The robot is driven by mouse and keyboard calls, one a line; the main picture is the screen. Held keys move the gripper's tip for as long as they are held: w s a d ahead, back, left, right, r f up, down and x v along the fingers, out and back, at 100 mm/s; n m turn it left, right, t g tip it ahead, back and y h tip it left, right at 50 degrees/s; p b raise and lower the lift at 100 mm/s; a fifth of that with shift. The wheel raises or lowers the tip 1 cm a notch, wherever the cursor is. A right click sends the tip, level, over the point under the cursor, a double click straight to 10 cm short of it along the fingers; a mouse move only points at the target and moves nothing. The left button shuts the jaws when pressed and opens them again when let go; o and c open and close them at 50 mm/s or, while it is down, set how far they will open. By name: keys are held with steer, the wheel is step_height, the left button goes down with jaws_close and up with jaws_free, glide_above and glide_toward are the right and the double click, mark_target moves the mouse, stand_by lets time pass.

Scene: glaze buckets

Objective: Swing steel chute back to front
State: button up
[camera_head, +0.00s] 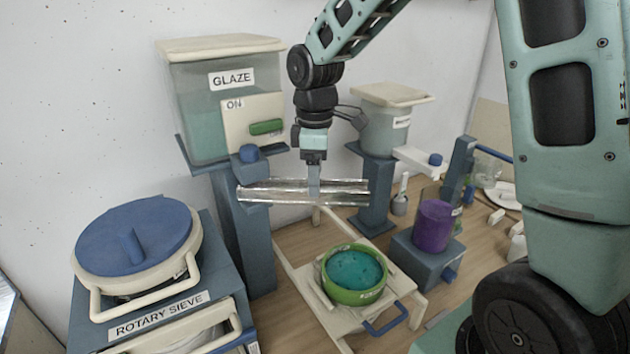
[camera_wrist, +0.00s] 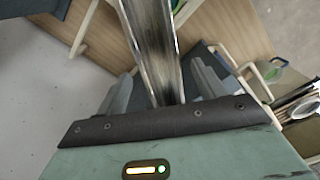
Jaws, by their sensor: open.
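The steel chute (camera_head: 268,194) is a shiny open trough lying roughly level across the middle of the head view. Its left end is near the glaze tank's outlet, and its right end reaches toward the second post. My gripper (camera_head: 314,188) points down over the middle of the chute. In the wrist view, the chute (camera_wrist: 152,45) runs between the two spread fingers of my gripper (camera_wrist: 163,85), with a gap on the left side. The fingers do not look closed on it; contact on the right is unclear. The far finger is hidden in the head view.
The glaze tank (camera_head: 195,105) stands at the left on a post, and a smaller tank (camera_head: 382,130) stands behind to the right. A green bucket (camera_head: 345,297) with teal glaze sits below on a cream frame. The rotary sieve (camera_head: 135,240) and purple cylinder (camera_head: 432,226) flank it.

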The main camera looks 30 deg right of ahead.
mark_target(314, 200)
steer(key=shift+f, duration=1.7)
steer(key=c, duration=1.4)
steer(key=shift+s+a, duration=0.1)
steer(key=shift+s+a+m, duration=0.5)
steer(key=shift+s+m, duration=0.1)
steer(key=shift+m, duration=0.2)
steer(key=shift+s+a+r+m+b, duration=0.1)
steer(key=shift+s+a+m+b, duration=0.45)
steer(key=shift+a+m, duration=1.05)
steer(key=shift+s+a+f+m+b, duration=0.15)
steer(key=shift+s+a+m, duration=0.65)
steer(key=shift+a+m, duration=0.8)
steer(key=shift+s+a+r+m+b, duration=0.15)
steer(key=shift+s+a+m+b, duration=0.4)
steer(key=shift+a+m, duration=1)
steer(key=shift+s, duration=0.15)
